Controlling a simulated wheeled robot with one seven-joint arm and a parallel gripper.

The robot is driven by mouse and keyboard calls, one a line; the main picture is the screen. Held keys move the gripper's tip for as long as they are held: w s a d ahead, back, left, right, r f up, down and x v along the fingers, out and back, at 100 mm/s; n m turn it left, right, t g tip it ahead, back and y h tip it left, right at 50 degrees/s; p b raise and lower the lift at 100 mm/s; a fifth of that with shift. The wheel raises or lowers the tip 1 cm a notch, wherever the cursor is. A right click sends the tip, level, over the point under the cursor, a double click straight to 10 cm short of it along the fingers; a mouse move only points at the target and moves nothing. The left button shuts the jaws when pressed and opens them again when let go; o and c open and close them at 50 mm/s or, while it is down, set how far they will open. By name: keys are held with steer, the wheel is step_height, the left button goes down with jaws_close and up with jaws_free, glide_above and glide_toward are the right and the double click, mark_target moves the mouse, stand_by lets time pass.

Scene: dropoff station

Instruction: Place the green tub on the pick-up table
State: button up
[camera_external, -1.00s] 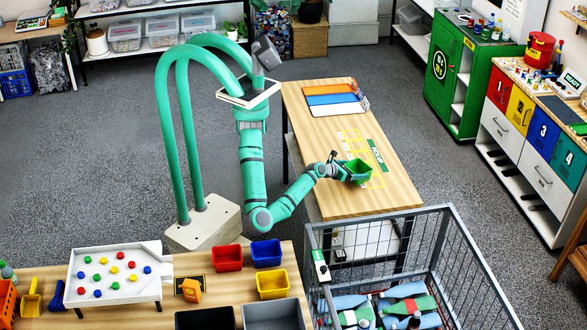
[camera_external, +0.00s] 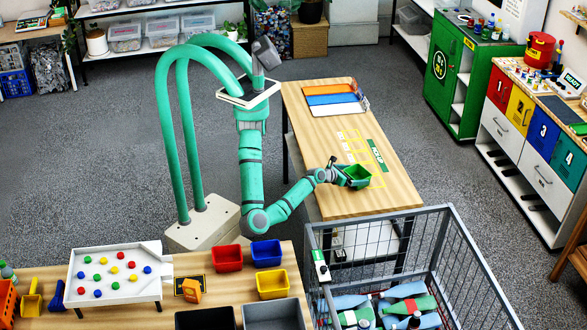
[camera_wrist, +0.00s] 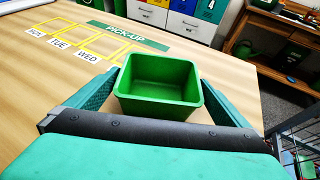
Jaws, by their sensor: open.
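The green tub (camera_external: 357,178) is upright, open side up and empty, at the pick-up table (camera_external: 335,206), near its yellow-outlined spaces. It appears to rest on the wood. The tub also shows in the wrist view (camera_wrist: 160,90), between the two teal fingers of my gripper (camera_wrist: 161,96). The fingers are open, with narrow gaps beside the tub's walls; the lower part of the tub is hidden behind the gripper body. In the external view my gripper (camera_external: 343,174) reaches the tub from the left.
Yellow outlined spaces (camera_wrist: 72,44) with day labels and a green PICK-UP sign (camera_wrist: 128,36) lie beyond the tub. Coloured boards (camera_external: 333,99) lie at the table's far end. A wire cage cart (camera_external: 447,240) stands at its near end.

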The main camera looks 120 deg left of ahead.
steer(key=v, duration=0.7)
steer(key=shift+s+d+r, duration=0.1)
steer(key=shift+s+d, duration=0.05)
steer(key=shift+d, duration=0.05)
stand_by(0.3)
